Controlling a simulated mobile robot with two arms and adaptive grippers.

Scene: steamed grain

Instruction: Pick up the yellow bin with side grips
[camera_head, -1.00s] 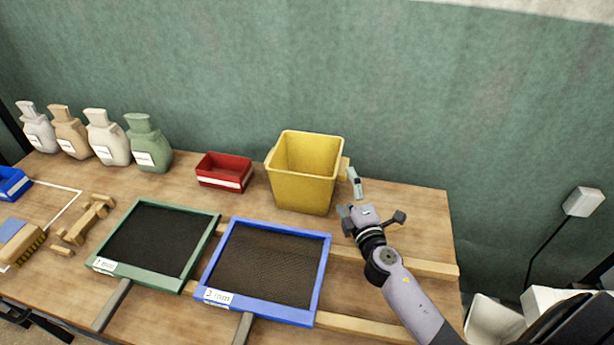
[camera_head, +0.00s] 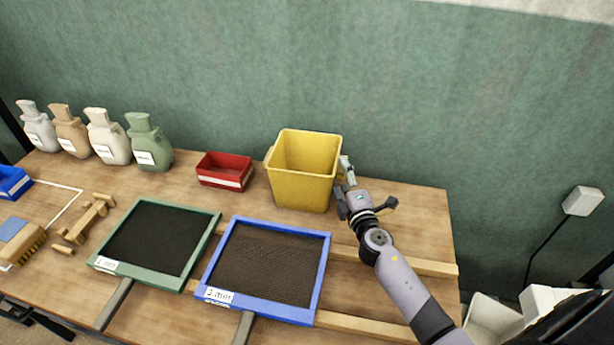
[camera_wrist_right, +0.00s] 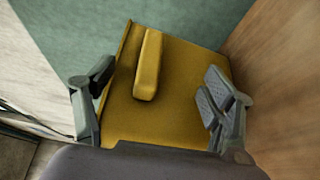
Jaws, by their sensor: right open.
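The yellow bin (camera_head: 302,185) stands upright on the wooden table near the wall, with its open top facing up. In the right wrist view, the bin's side (camera_wrist_right: 180,100) fills the middle, with a raised yellow side grip (camera_wrist_right: 148,64) on it. My right gripper (camera_head: 344,180) is at the bin's right side. Its fingers are open in the right wrist view (camera_wrist_right: 153,92), one on either side of the side grip and apart from it. In the head view the right-hand grip is hidden behind the gripper. My left gripper is not in view.
A red bin (camera_head: 224,171) stands left of the yellow bin. A green-framed sieve (camera_head: 112,228) and a blue-framed sieve (camera_head: 322,280) lie in front. Several sacks (camera_head: 149,142) stand at the back left. The table's right end (camera_head: 425,215) is clear.

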